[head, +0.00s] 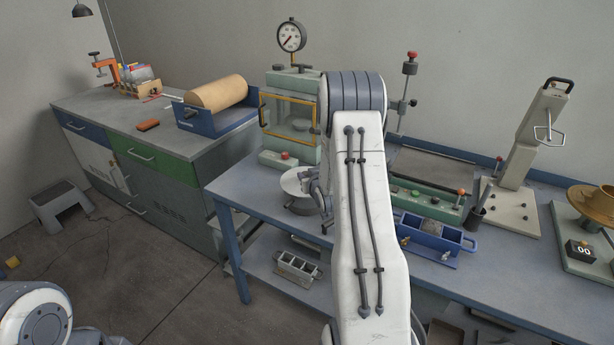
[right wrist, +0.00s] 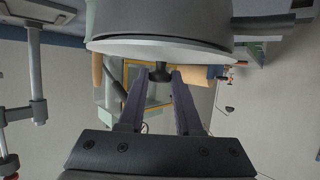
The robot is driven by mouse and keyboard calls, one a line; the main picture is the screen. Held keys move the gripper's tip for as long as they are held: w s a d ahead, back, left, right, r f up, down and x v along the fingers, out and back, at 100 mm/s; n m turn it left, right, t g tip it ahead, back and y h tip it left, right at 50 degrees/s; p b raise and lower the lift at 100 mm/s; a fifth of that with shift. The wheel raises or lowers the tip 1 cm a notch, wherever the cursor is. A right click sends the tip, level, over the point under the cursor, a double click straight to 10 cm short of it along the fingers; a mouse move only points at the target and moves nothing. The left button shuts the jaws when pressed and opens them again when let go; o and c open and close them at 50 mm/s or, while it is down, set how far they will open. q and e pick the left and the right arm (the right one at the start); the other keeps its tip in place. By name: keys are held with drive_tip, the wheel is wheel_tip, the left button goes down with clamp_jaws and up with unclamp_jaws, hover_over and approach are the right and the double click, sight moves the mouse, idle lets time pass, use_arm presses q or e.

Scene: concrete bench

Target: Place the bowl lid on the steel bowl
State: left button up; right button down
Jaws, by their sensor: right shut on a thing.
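The bowl lid (head: 293,180) is a pale round disc with a black knob, near the left end of the bench in the head view. My right gripper (head: 322,197) is shut on the knob, which shows between its fingertips (right wrist: 160,76) in the right wrist view. The steel bowl (head: 301,206) is grey and sits just under the lid, mostly hidden by it. In the right wrist view the picture is upside down, with the lid (right wrist: 150,49) against the dark side of the bowl (right wrist: 160,22). I cannot tell whether they touch. My left gripper is out of view.
A green press with a yellow-framed window (head: 290,118) stands just behind the bowl. My right arm hides the bench's middle. To its right are a blue mould tray (head: 432,240) and a green-based machine (head: 428,198). The bench's front left edge is close to the bowl.

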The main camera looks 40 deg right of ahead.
drive_tip(key=shift+f, duration=0.2)
drive_tip(key=c, duration=0.6)
unclamp_jaws()
drive_tip(key=shift+r, duration=0.1)
